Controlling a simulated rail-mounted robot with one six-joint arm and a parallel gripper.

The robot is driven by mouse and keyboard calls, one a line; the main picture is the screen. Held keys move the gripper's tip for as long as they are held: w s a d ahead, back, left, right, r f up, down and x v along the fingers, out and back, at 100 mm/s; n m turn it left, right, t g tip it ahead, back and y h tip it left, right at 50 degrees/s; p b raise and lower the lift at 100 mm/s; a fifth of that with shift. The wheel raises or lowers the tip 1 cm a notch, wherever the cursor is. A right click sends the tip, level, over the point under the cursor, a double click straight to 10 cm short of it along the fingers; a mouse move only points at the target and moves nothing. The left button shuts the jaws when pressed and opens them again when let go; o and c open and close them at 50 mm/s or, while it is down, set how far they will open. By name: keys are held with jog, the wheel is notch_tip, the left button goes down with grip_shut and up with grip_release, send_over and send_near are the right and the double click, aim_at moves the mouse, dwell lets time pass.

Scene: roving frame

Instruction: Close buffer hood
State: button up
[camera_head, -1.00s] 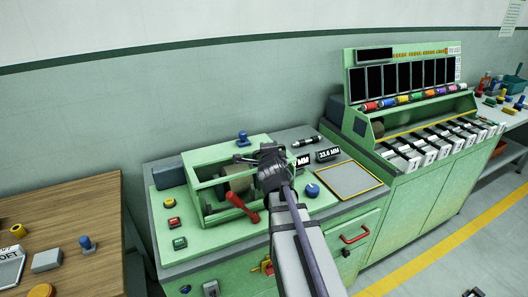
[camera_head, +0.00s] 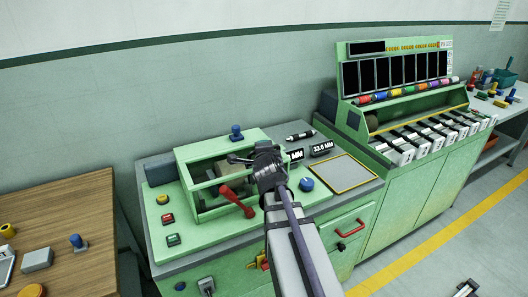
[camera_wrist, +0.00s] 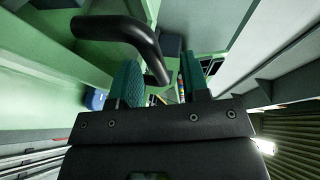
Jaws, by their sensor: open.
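The green buffer hood (camera_head: 222,150) is a box-like frame on the green machine at centre. Its front is see-through and a tan roller shows inside. I cannot tell how far the hood stands open. My gripper (camera_head: 266,165) is at the hood's right end and hides part of it. In the wrist view my gripper (camera_wrist: 163,75) shows two teal fingers held apart. A black bent handle bar (camera_wrist: 120,32) crosses above the left finger and its end comes down near the gap. I cannot tell whether it lies between the fingers.
A red lever (camera_head: 236,200) stands at the hood's front. A blue knob (camera_head: 307,184) and display plates (camera_head: 321,149) lie to the right. Buttons (camera_head: 168,218) line the left. A wooden table (camera_head: 65,250) and a rack machine (camera_head: 405,120) flank the machine.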

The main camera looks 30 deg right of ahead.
notch_tip(320, 180, up, 10)
jog(key=p, duration=0.9)
jog(key=shift+f, duration=0.1)
